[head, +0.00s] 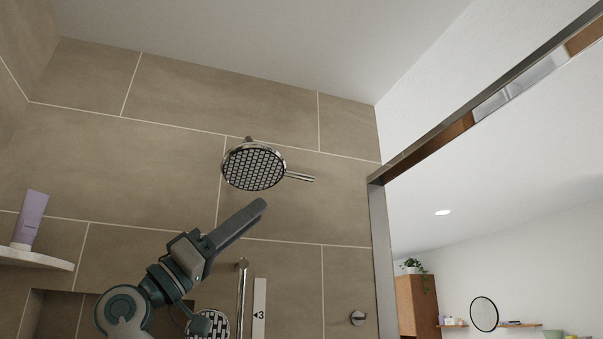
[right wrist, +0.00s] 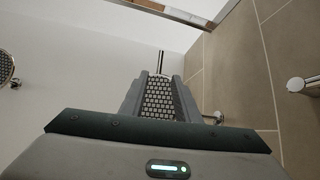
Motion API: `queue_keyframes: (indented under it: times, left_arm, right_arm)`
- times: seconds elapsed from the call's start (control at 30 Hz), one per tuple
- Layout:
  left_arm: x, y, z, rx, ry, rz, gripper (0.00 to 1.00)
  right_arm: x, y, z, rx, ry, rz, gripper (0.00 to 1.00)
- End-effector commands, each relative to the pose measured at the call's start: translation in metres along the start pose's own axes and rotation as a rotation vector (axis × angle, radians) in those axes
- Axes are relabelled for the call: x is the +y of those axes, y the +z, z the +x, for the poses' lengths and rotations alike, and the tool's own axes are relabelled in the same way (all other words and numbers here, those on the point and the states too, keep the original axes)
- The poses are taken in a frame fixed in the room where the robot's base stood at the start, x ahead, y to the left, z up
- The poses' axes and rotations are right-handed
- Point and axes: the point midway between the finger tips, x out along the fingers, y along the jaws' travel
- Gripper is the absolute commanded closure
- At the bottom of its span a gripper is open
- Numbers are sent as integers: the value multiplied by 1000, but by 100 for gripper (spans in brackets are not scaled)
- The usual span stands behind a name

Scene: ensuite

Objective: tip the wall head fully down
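The wall head (head: 253,168) is a round chrome shower head with a dark gridded face, high on the tiled wall. Its face shows towards me, and a short chrome handle (head: 300,177) sticks out to its right. My right gripper (head: 262,205) points up and right, just below the head in the picture, with a visible gap to it. In the right wrist view its two fingers (right wrist: 160,88) are apart. The wall head's face (right wrist: 160,102) shows between them, with the handle pointing up in that picture. I cannot tell the exact depth between them. My left gripper is not in view.
A hand shower (head: 210,325) and its rail (head: 242,295) are low, beside my right arm. A chrome-framed opening (head: 380,250) stands at the right. A shelf (head: 35,258) with a purple tube (head: 30,220) is at the left.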

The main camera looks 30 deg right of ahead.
Motion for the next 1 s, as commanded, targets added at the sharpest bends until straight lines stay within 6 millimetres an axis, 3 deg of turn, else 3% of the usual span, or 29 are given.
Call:
queue_keyframes:
  times: [0.6,0.8,1.0]
  left_arm:
    - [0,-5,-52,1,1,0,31]
    - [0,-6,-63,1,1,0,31]
    - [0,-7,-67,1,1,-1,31]
  right_arm:
    - [1,-3,112,0,0,0,71]
    - [0,-2,138,1,0,0,71]
    - [0,0,149,0,-1,0,71]
